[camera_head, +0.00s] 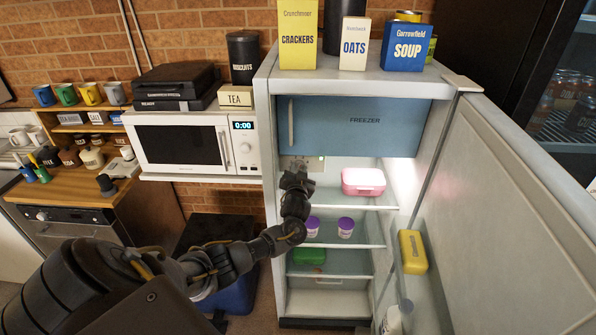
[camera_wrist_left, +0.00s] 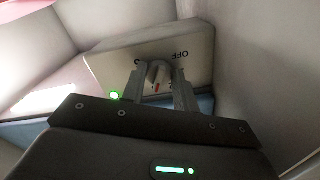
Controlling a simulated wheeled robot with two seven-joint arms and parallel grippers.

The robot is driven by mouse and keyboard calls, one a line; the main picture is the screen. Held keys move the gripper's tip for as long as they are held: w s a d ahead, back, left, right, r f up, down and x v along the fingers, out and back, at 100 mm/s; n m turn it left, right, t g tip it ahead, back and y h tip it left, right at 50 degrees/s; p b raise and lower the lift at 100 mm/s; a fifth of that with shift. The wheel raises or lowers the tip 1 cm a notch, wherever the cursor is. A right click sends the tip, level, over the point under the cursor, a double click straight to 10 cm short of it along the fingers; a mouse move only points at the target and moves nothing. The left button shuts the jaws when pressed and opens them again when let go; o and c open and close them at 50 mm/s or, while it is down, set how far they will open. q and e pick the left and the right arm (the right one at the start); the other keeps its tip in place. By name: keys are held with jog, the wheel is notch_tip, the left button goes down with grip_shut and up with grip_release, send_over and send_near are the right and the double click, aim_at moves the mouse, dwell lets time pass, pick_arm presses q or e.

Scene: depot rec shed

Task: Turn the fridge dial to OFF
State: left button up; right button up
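The fridge dial (camera_wrist_left: 158,72) is a small grey knob on a pale control box (camera_wrist_left: 110,68) under the freezer door. Upside-down OFF lettering shows on the box, to the upper right of the dial in the wrist view. A red mark shows low by the dial, on the side away from OFF. My left gripper (camera_wrist_left: 159,85) has a finger on either side of the dial, apart from each other; firm contact is not clear. In the head view my left gripper (camera_head: 298,180) covers the dial in front of the control box (camera_head: 300,164). My right gripper is not in view.
The fridge door (camera_head: 510,190) stands open at the right. The blue freezer door (camera_head: 350,122) is shut above. A pink box (camera_head: 363,181) sits on the shelf right of my gripper, with purple-lidded tubs (camera_head: 346,227) below. A microwave (camera_head: 180,143) stands left. A green light glows on the control box.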

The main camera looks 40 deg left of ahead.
pick_arm(q)
jog(key=shift+c, duration=1)
